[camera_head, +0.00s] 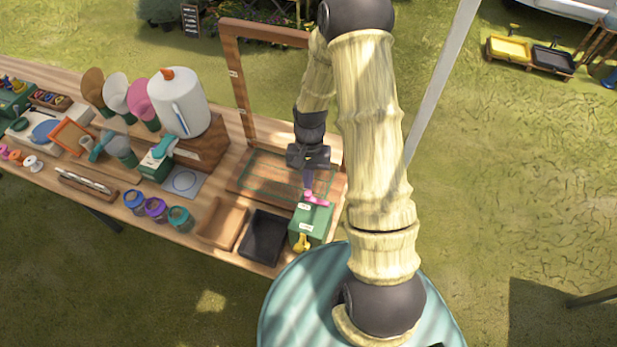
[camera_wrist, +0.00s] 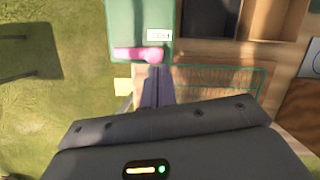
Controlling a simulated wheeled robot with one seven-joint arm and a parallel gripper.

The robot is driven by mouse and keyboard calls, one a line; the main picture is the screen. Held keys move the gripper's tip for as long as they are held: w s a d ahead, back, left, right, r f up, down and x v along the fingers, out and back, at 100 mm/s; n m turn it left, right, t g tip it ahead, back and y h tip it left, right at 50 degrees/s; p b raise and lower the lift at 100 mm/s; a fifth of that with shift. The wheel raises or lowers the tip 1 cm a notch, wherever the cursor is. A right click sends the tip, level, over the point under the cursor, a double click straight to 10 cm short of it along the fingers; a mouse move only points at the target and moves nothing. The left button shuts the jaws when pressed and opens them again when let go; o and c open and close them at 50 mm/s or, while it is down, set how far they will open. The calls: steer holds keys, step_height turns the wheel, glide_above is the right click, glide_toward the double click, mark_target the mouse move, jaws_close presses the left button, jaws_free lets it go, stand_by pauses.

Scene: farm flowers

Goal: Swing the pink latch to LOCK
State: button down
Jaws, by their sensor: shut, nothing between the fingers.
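The pink latch (camera_head: 316,199) sits on top of a green box (camera_head: 318,219) at the right end of the wooden table. White labels lie on the box top, too small to read for certain. My gripper (camera_head: 308,192) is shut and empty, pointing down at the latch.
A yellow knob (camera_head: 301,242) is on the box's near side. A black tray (camera_head: 264,238) and a wooden tray (camera_head: 222,222) stand to its left. A wooden frame (camera_head: 238,75) rises behind. Open grass lies to the right.

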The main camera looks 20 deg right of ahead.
steer(key=shift+s+n, duration=0.2)
steer(key=shift+n, duration=0.1)
steer(key=s+a+n, duration=0.1)
steer(key=n, duration=0.1)
steer(key=s+a+n+h+b, duration=0.1)
steer(key=n, duration=0.1)
steer(key=shift+n+h, duration=0.3)
steer(key=s+n, duration=0.1)
steer(key=n, duration=0.1)
steer(key=s+a+n+h+b, duration=0.1)
steer(key=n, duration=0.1)
steer(key=shift+s, duration=0.15)
steer(key=shift+d, duration=0.15)
steer(key=shift+w+d, duration=0.4)
steer(key=shift+d, duration=0.25)
